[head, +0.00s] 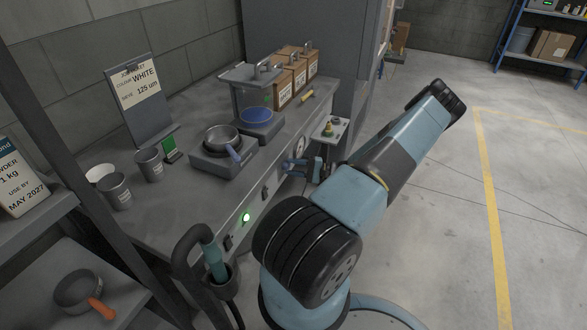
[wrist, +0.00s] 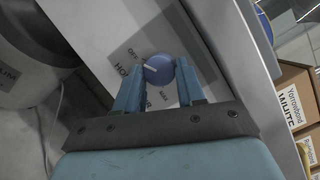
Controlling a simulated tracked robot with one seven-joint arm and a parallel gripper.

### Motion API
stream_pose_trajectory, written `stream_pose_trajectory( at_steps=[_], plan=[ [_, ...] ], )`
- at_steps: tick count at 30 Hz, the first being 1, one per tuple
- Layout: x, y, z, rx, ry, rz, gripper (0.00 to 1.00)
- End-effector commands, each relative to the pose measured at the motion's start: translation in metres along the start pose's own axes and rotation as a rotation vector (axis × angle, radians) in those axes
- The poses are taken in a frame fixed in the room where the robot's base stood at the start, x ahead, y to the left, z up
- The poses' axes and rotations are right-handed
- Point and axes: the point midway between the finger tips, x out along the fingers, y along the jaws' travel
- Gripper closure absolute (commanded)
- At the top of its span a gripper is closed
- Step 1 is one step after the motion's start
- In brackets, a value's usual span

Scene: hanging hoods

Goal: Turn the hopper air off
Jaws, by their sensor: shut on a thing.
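A round blue knob (wrist: 158,69) with a white pointer line sits on a light grey panel (wrist: 100,30) in the wrist view. Its pointer points left in the picture, close to the printed OFF; partly hidden HOPPER lettering and a MAX mark are near it. My gripper (wrist: 160,73) is shut on the knob, one blue finger on each side. In the head view my gripper (head: 301,167) is at the bench front, below the small gauge; the knob is hidden there.
A green light (head: 246,217) glows on the bench front. A hose handle (head: 213,258) hangs near my base. Open floor lies to the right.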

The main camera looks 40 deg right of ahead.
Motion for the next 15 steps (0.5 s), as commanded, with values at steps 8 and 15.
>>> stream_pose_trajectory(
  at_steps=[8, 15],
  plan=[
    [0.0003, 0.0047, 0.0018, 0.004, -0.002, 0.007, 0.92],
    [0.0003, 0.0037, 0.0015, 0.003, -0.002, 0.005, 0.44]
  ],
)
